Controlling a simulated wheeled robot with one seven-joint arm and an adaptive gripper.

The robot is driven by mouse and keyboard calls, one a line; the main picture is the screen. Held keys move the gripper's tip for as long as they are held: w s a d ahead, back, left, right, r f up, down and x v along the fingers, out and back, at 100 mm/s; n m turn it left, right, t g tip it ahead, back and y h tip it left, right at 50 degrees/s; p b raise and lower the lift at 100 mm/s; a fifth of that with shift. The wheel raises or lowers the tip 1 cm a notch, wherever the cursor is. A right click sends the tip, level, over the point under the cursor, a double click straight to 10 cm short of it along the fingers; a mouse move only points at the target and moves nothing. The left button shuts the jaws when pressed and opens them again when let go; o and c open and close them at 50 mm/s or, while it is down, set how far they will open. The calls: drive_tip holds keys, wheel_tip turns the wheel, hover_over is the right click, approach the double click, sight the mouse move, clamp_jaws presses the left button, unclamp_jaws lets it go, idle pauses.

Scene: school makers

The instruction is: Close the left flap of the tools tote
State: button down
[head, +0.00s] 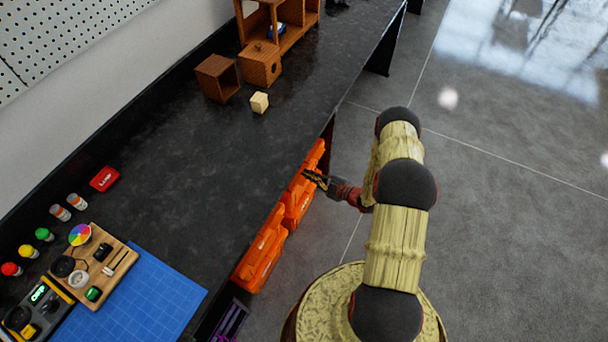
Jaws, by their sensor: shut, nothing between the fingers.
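Orange parts, likely the tools tote (262,254), show along the front edge of the dark bench, below its top. One long orange piece lies nearer the bottom of the picture and another orange piece (300,192) lies farther up. The bench edge hides the rest, so I cannot tell how far the flaps are open or which is the left one. My gripper (312,177) is shut and empty. It is at the upper orange piece, pointing left toward the bench; I cannot tell whether it touches it.
The black bench top (190,165) runs along the left. A wooden board with parts (117,262), a blue mat (150,295), a small pale block (259,102) and wooden boxes (217,78) stand on it. A purple-edged bin (231,322) is below. Grey floor (510,220) at right is clear.

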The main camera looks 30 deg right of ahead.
drive_tip(key=shift+w+d+f+b, duration=0.35)
drive_tip(key=shift+f+b, duration=0.2)
drive_tip(key=shift+f, duration=0.2)
drive_tip(key=shift+w+d+f+b, duration=0.25)
drive_tip(key=shift+d+f+b, duration=0.2)
drive_tip(key=shift+f+b, duration=0.2)
drive_tip(key=shift+w+d+f+b, duration=0.3)
drive_tip(key=shift+d+f+b, duration=0.15)
drive_tip(key=shift+f, duration=0.35)
drive_tip(key=shift+r, duration=0.1)
